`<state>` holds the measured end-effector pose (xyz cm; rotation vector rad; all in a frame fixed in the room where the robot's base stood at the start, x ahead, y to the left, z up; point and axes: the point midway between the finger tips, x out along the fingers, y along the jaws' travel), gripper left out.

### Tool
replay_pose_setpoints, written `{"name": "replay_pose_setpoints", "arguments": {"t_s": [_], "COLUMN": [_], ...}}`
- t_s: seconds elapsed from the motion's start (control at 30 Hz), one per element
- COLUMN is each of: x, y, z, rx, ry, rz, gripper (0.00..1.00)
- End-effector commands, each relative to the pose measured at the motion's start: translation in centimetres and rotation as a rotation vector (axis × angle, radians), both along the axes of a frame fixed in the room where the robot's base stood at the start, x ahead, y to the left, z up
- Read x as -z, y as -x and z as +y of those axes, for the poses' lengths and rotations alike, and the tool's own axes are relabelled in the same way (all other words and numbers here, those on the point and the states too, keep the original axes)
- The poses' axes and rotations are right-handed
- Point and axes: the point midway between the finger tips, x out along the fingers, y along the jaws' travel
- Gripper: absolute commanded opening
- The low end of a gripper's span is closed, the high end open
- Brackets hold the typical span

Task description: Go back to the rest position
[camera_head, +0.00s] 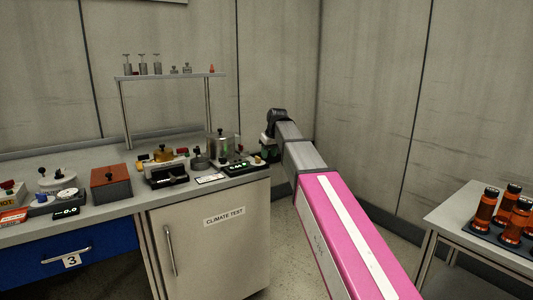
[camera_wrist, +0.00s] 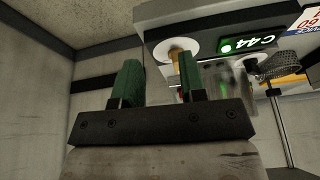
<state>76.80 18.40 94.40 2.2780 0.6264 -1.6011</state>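My gripper (camera_head: 268,150) is at the right end of the lab bench (camera_head: 110,205), at the end of my pink and grey arm. In the wrist view its two green fingers (camera_wrist: 157,80) stand apart with nothing clearly held between them. A small brass-coloured knob on a white disc (camera_wrist: 172,46) shows behind the right finger, which partly covers it. I cannot tell whether the finger touches it. Beside the disc is a green lit display (camera_wrist: 248,45); a lit display also shows in the head view (camera_head: 237,166).
Several instruments, including a red-brown box (camera_head: 110,185), stand on the bench. A raised shelf (camera_head: 168,75) at the back holds small items. A white cabinet (camera_head: 215,240) is below. A side table (camera_head: 450,215) at the right carries several orange bottles (camera_head: 485,210). Floor shows between.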

Motion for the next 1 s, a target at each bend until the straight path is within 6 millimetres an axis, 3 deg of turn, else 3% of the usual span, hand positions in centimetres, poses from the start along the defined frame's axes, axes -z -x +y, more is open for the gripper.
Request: {"name": "replay_pose_setpoints", "arguments": {"t_s": [0.03,0.1,0.27,0.5,0.8,1.0], "x": [2.8,5.9,12.6,21.5,30.6,34.8], "y": [1.4,2.6,5.7,11.5,20.3,26.0], "z": [-1.3,-2.7,-5.8,-10.1,-14.9,-17.2], "rx": [0.026,0.061,0.141,0.255,0.395,0.473], "ry": [0.005,0.01,0.023,0.045,0.075,0.093], "rz": [0.02,0.043,0.093,0.165,0.253,0.303], "gripper": [0.38,0.38,0.38,0.38,0.38,0.38]}}
